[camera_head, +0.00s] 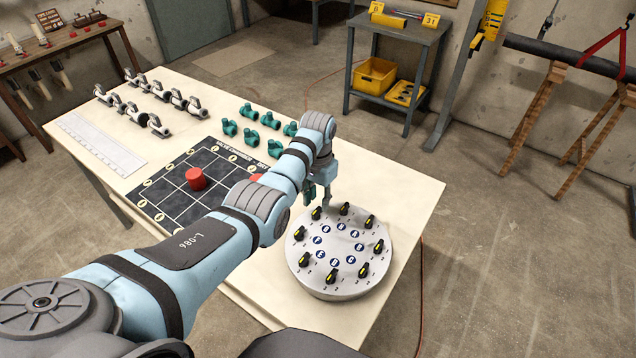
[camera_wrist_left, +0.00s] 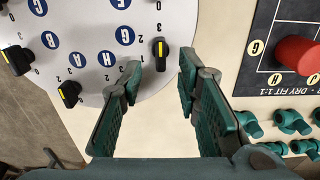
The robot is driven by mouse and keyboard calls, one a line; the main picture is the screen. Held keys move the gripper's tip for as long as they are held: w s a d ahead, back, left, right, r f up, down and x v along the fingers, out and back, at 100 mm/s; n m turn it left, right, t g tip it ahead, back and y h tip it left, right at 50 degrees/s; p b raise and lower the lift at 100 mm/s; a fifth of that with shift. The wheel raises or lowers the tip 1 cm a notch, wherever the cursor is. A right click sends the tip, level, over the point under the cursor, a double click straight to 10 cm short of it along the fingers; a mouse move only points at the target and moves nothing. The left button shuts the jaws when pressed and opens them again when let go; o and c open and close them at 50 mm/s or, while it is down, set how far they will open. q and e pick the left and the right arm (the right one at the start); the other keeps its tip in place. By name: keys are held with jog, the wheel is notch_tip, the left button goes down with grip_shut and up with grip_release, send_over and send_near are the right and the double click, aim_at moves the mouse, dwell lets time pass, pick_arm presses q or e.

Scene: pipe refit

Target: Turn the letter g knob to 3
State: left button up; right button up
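The round white dial plate (camera_head: 336,292) lies on the table, with a ring of black knobs and blue lettered discs. My right gripper is not in view.
The H knob (camera_wrist_left: 69,92) stands beside the G knob. A black grid board (camera_head: 168,203) with red cylinders (camera_head: 196,179) lies left of the plate. Green fittings (camera_head: 250,136) stand behind it. The table's right edge is close to the plate; the tabletop (camera_head: 385,182) behind it is clear.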

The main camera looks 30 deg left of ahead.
aim_at(318, 209)
pick_arm(q)
notch_tip(318, 209, up, 8)
jog(key=shift+r, duration=0.15)
dwell(0.4)
